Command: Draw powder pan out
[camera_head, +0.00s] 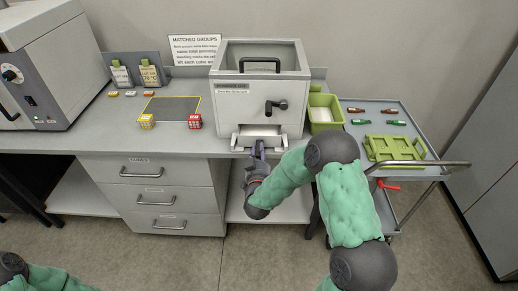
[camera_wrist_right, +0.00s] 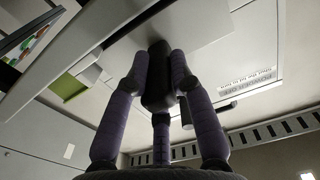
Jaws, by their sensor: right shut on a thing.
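The powder pan (camera_head: 260,132) is a pale, shallow tray at the low front opening of the grey box-shaped machine (camera_head: 220,105). Its front edge shows at the bench edge. My right gripper (camera_head: 258,152) reaches the pan's front from below right. In the right wrist view, its purple-grey fingers (camera_wrist_right: 160,80) are closed around a dark handle (camera_wrist_right: 158,62) under a pale panel. How far the pan sticks out is hard to tell. My left arm shows only at the bottom left corner, and its gripper is out of view.
A dark mat (camera_head: 172,108) with a yellow border, a yellow cube (camera_head: 147,121) and a red cube (camera_head: 194,121) lie left of the machine. A green bin (camera_head: 325,115) stands right. A cart (camera_head: 408,118) holds a green rack (camera_head: 395,148). Drawers (camera_head: 150,172) sit below the bench.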

